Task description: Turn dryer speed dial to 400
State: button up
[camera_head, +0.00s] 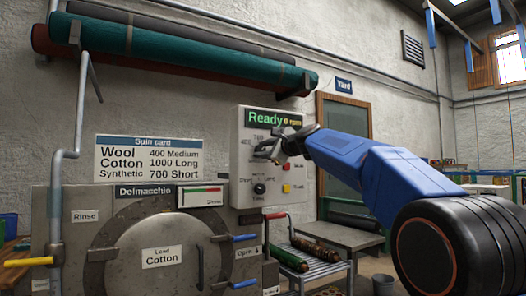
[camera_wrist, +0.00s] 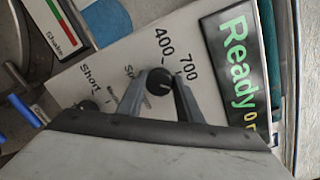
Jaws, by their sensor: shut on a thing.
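The dryer control panel (camera_head: 242,140) is a pale box on the wall. Its green display (camera_head: 272,118) reads "Ready 0 rpm". The speed dial (camera_wrist: 160,82) is a black knob with a small white mark; "400" and "700" are printed beside it in the wrist view. My gripper (camera_wrist: 161,80) has its two grey fingers closed on either side of this dial. In the head view my gripper (camera_head: 272,150) is at the panel and hides the dial. I cannot clearly tell which number the white mark points to.
A lower black dial (camera_head: 259,188) sits below on the panel, with a red button (camera_head: 286,188) and a yellow one (camera_head: 286,168) to its right. The spin card (camera_head: 150,158) hangs to the left, above the drum door (camera_head: 135,270). A metal rack (camera_head: 315,265) with rolled rugs stands below right.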

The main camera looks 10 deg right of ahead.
jog(key=n, duration=0.4)
jog(key=shift+a+f, duration=0.1)
jog(key=n+h, duration=0.1)
jog(key=n, duration=0.4)
jog(key=shift+f+n, duration=0.1)
jog(key=shift+n, duration=0.2)
jog(key=n, duration=0.5)
jog(key=shift+h, duration=0.4)
jog(key=n, duration=0.4)
jog(key=shift+f+h, duration=0.1)
jog(key=shift+h, duration=0.2)
jog(key=o, duration=1)
jog(key=shift+o, duration=0.2)
jog(key=shift+s, duration=0.1)
